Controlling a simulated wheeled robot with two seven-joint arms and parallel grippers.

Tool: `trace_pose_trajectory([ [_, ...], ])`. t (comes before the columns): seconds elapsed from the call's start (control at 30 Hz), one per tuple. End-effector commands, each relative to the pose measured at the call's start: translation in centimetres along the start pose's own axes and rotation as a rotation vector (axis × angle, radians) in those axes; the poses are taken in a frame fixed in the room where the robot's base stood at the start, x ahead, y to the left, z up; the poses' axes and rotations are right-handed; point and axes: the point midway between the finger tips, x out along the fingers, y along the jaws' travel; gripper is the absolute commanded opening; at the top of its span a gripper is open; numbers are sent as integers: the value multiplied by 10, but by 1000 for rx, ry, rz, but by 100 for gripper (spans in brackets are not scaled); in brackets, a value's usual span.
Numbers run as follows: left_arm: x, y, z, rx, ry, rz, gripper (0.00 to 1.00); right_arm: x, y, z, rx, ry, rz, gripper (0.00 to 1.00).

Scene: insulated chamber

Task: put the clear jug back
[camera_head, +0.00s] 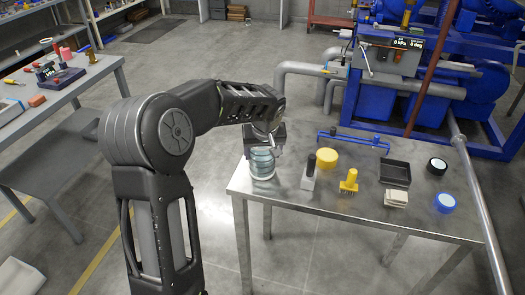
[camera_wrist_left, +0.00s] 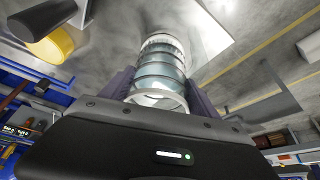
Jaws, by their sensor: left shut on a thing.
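The clear jug (camera_head: 262,167) is a ribbed, bluish see-through cylinder at the left end of the metal table (camera_head: 290,199). My left gripper (camera_head: 263,148) comes at it from above and behind and is shut on it. In the left wrist view the jug (camera_wrist_left: 160,66) stands between the two dark fingers of my left gripper (camera_wrist_left: 158,88), one on each side. I cannot tell whether the jug's base touches the tabletop or hangs just above it. My right gripper is in no view.
Right of the jug are a grey block with a black handle (camera_head: 308,176), a yellow round tub (camera_head: 327,158), a yellow brush (camera_head: 349,181), a black tray (camera_head: 395,173), pale pads (camera_head: 396,198) and tape rolls (camera_head: 445,202). A blue rack (camera_head: 352,142) lies at the back.

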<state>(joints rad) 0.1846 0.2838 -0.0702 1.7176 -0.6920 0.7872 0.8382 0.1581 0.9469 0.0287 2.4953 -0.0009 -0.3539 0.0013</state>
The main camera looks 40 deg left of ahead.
Motion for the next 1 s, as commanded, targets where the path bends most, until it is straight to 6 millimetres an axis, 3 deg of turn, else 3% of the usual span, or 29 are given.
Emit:
trace_pose_trajectory([
  [0.37,3,0,0,-1,3,2,1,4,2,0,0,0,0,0],
  [0.4,2,0,1,-1,1,1,72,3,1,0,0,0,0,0],
  [0.63,2,0,0,-1,1,1,91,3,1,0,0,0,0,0],
  [1.0,-2,0,-1,-1,1,1,92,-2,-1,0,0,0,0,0],
])
